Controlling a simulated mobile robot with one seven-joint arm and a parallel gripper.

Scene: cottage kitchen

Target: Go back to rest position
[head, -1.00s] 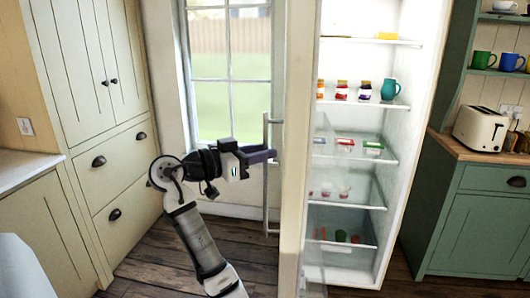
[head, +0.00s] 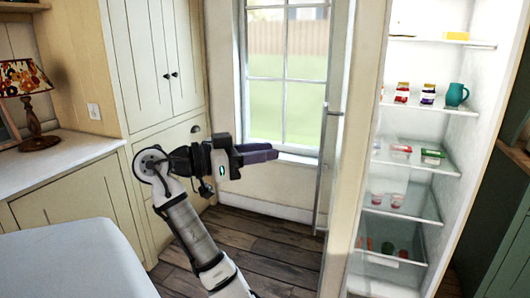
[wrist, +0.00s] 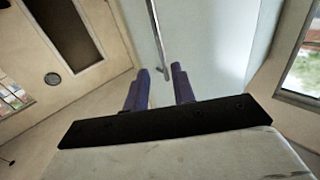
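My gripper (head: 276,153) is at the middle of the head view, in front of the window side of the room. Its two purple fingers show in the wrist view (wrist: 160,72) with a clear gap between them and nothing held. The open fridge door (head: 360,150) stands to the right of my gripper. Its long metal handle (head: 325,175) is apart from the fingertips in the head view. In the wrist view a handle bar (wrist: 156,35) lies beyond the fingertips.
The open fridge has glass shelves (head: 418,160) with jars, a teal jug (head: 456,95) and packages. Cream cabinets (head: 160,75) and a counter (head: 60,160) with a lamp (head: 33,95) are at left. A pale surface (head: 75,262) fills the lower left. Wooden floor (head: 265,240) is free below the window.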

